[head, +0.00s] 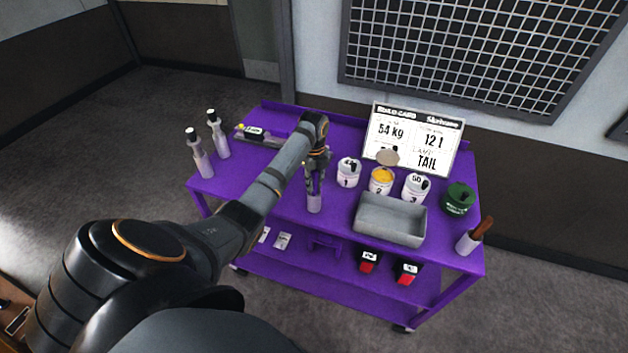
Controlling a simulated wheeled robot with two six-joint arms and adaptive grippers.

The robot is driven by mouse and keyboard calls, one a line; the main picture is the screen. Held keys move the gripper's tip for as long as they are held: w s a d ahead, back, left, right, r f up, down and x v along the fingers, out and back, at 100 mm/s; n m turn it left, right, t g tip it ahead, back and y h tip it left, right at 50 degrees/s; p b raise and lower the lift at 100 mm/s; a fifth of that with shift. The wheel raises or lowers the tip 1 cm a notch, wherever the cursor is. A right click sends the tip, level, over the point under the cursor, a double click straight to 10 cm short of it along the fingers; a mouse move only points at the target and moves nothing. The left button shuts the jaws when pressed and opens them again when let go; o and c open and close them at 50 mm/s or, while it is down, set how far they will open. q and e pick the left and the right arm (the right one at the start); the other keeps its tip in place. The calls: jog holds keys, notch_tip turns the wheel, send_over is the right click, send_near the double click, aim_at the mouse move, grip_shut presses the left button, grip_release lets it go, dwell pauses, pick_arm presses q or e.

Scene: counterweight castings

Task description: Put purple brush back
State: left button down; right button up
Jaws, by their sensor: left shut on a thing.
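My left gripper (314,186) points down over the middle of the purple cart. It is shut on a slim thing, apparently the purple brush, which the fingers mostly hide. My right gripper is not in view.
The purple cart top (280,205) also holds two bottles (202,158), several numbered tubs (381,181), a grey tray (389,222), a green pot (459,199) and a white cup (467,242) with a brown-handled brush. A sign (412,140) stands at the back.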

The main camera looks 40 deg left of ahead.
pick_arm(q)
jog(key=shift+f, duration=0.65)
jog(key=c, duration=1.1)
grip_release()
jog(key=shift+r, duration=0.1)
notch_tip(320, 180, up, 8)
jog(key=shift+f, duration=0.25)
jog(key=shift+f, duration=0.1)
